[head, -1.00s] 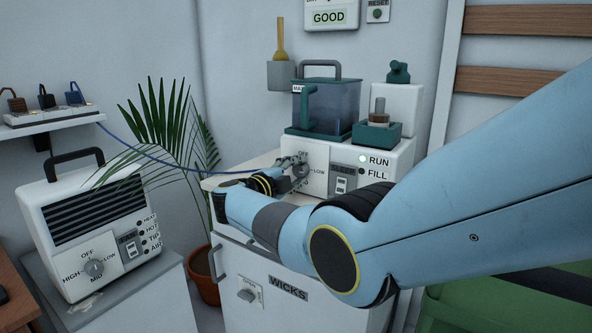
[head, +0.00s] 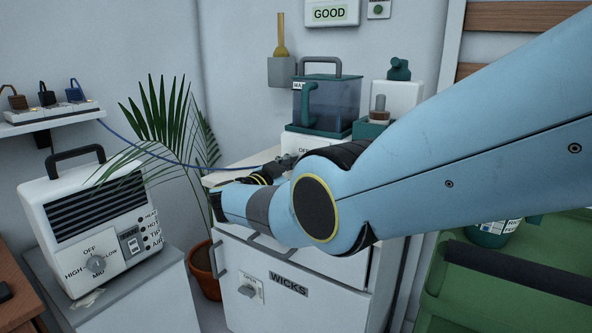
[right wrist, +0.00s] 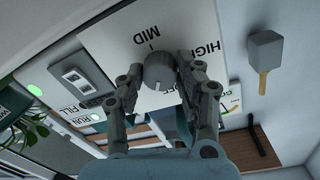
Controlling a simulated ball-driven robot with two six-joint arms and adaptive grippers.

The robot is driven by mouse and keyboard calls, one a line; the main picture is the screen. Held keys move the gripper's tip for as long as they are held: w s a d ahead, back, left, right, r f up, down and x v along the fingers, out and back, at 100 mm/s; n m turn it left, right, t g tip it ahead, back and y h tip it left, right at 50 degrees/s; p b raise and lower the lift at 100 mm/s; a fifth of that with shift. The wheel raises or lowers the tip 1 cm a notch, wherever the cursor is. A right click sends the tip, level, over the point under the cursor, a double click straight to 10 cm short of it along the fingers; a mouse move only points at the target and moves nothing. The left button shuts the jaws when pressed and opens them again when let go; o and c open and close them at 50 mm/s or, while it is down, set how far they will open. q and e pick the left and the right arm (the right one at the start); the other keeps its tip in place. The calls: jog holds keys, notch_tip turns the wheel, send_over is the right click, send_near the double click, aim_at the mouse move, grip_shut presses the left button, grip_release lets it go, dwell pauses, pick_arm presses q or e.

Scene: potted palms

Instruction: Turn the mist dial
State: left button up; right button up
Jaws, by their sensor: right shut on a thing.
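The mist dial (right wrist: 157,66) is a round grey knob on a white panel of the humidifier. In the right wrist view, MID and HIGH labels show beside it. My right gripper (right wrist: 160,76) has a finger on each side of the knob and is shut on it. In the head view my right gripper (head: 284,163) is at the humidifier's front, and my forearm hides the dial and most of the panel. The humidifier's clear blue tank (head: 340,103) with a teal base stands above. My left gripper is not in view.
A white heater (head: 88,225) with its own similar dial (head: 96,264) stands at left. A potted palm (head: 168,135) and a blue cable (head: 170,158) are between it and the WICKS cabinet (head: 290,287). A green cart (head: 530,265) is at right.

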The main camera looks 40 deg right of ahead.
jog(key=n, duration=0.6)
jog(key=shift+a+f, duration=0.1)
jog(key=shift+f, duration=0.15)
jog(key=shift+n, duration=0.4)
jog(key=o, duration=1)
jog(key=shift+c, duration=0.2)
jog(key=shift+o, duration=0.9)
jog(key=shift+r, duration=0.1)
jog(key=shift+a, duration=0.1)
jog(key=v, duration=1.1)
jog(key=shift+a, duration=0.4)
jog(key=shift+s, duration=0.15)
